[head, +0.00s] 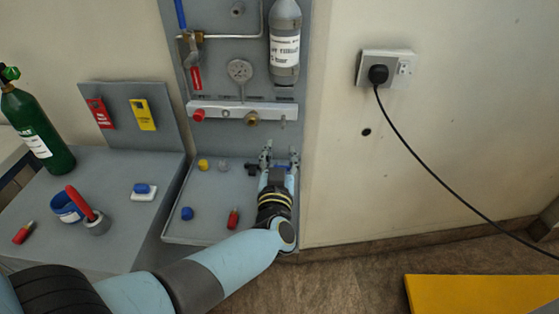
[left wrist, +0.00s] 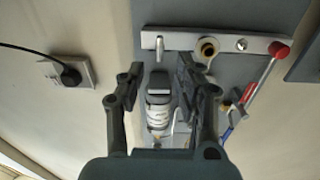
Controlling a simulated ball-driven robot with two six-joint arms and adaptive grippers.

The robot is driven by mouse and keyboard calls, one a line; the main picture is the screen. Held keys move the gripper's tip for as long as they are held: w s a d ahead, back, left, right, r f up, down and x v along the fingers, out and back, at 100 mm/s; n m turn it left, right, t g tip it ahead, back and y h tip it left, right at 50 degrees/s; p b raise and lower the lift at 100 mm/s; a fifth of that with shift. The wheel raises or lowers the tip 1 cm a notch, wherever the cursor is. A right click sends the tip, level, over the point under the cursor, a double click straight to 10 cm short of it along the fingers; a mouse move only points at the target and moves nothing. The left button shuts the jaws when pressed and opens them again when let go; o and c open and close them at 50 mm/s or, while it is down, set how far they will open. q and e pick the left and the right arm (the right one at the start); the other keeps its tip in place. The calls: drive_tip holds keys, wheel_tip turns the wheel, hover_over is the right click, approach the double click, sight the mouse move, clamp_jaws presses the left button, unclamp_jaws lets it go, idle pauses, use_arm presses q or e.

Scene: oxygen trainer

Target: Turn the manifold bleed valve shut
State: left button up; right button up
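The silver manifold bar (head: 225,111) runs across the grey upright panel; in the left wrist view it (left wrist: 185,40) appears upside down. It carries a red knob (head: 198,115), a brass fitting (head: 252,119) and a small upright silver lever (head: 283,122) at its right end. No label shows which one is the bleed valve. The lever (left wrist: 159,48) stands just beyond my left fingertips in the left wrist view. My left gripper (head: 280,160) is open and empty, below the bar's right end, with its fingers pointing toward the panel. My right gripper is in neither view.
Above the bar are a gauge (head: 240,71) and a grey cylinder (head: 285,45). A shelf tray (head: 208,222) below holds small caps and a red piece. A green bottle (head: 38,130) stands at left. A black cable (head: 430,168) hangs from the wall socket at right.

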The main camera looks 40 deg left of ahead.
use_arm(q)
drive_tip(key=v, duration=0.2)
drive_tip(key=shift+s+d, duration=0.15)
drive_tip(key=shift+s, duration=0.1)
drive_tip(key=shift+w, duration=0.1)
